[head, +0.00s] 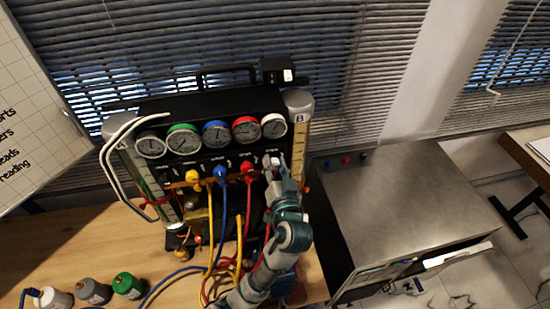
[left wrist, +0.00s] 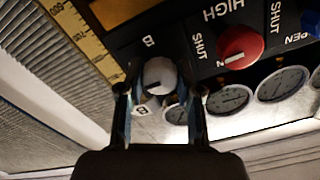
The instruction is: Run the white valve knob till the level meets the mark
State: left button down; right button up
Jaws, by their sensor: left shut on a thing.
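The gauge rig (head: 220,105) is a black panel with several dials and coloured valve knobs. My left gripper (head: 276,169) is at the right end of its knob row. In the left wrist view, the white valve knob (left wrist: 159,74) sits between the two fingers of my left gripper (left wrist: 158,84), which is shut on it. A dark line marks the knob's face. The column marked B (head: 299,125) stands just right of the gripper, and its yellow scale (left wrist: 80,33) shows in the left wrist view. I cannot make out the level or the mark on it. My right gripper is not in view.
A red knob (left wrist: 240,44) is beside the white one. Yellow, blue and red hoses (head: 240,270) hang below the panel near my arm. A metal box (head: 400,200) stands to the right. Several small canisters (head: 94,290) stand on the wooden table (head: 95,240) at left.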

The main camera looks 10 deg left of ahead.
pick_arm(q)
jog(key=shift+f, duration=0.1)
jog(key=c, duration=0.8)
grip_release()
jog(key=shift+w, duration=0.1)
jog(key=shift+o, duration=0.2)
jog(key=shift+w+f, duration=0.1)
jog(key=shift+w, duration=0.05)
jog(key=v, duration=1.2)
